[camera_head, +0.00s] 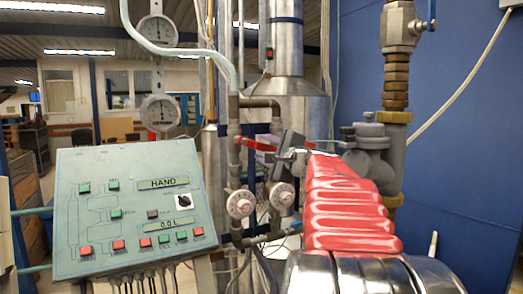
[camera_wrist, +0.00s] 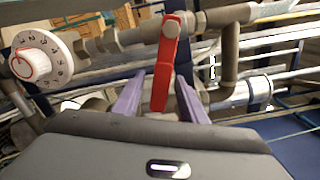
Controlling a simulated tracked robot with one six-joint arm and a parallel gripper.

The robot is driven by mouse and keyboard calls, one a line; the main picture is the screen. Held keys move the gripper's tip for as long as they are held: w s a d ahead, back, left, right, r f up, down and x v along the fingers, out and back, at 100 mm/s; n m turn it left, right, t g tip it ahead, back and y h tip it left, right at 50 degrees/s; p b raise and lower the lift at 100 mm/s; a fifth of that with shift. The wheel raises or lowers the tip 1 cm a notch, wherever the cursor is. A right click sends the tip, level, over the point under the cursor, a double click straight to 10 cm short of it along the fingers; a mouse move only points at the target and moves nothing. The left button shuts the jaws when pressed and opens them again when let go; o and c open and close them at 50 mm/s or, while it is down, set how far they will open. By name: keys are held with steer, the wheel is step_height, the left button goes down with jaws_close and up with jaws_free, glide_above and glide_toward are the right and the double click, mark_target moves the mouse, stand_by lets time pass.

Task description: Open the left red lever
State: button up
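The left red lever (camera_head: 252,143) is on the pipework above the dials in the head view, pointing right toward my gripper. In the wrist view the red lever (camera_wrist: 164,72) hangs from its pivot on a grey pipe, its free end between the two purple fingers of my gripper (camera_wrist: 160,84). The fingers are apart, one on each side of the lever, with small gaps visible. I cannot tell how deep the lever lies between them. In the head view my gripper (camera_head: 270,157) is partly hidden by its own dark wrist.
A white dial (camera_wrist: 40,60) is left of the lever in the wrist view. Two dials (camera_head: 240,203) (camera_head: 282,195) sit below it in the head view. A control panel (camera_head: 130,210) stands at the left. Pipes and a metal column (camera_head: 287,50) crowd the space behind.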

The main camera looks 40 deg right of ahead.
steer(key=shift+c, duration=0.5)
jaws_close()
steer(key=shift+a+f, duration=0.1)
